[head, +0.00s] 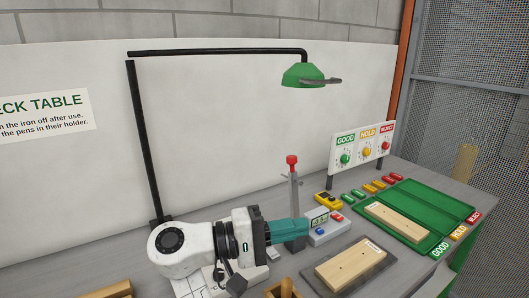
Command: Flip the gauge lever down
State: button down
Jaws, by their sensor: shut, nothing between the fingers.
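The gauge (327,229) is a light grey box with a small display and blue and red buttons. A grey upright post (294,200) stands beside it, with a red knob (292,161) at the top. The lever appears to be upright, its knob high above the gauge. My gripper (308,226) reaches in from the lower left, its teal hand low and level beside the post and gauge. It is shut and empty. I cannot tell whether it touches the post, and it hides part of the post's foot.
A wooden board lies on a dark plate (382,259) in front. A green tray (464,208) at right holds another board. A yellow device (327,198) and several coloured pieces line the back. A sign with good, hold and reject knobs (341,138) stands behind. A green lamp (303,75) hangs overhead.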

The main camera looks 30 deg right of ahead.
aim_at(292, 160)
jog(key=i, duration=1.05)
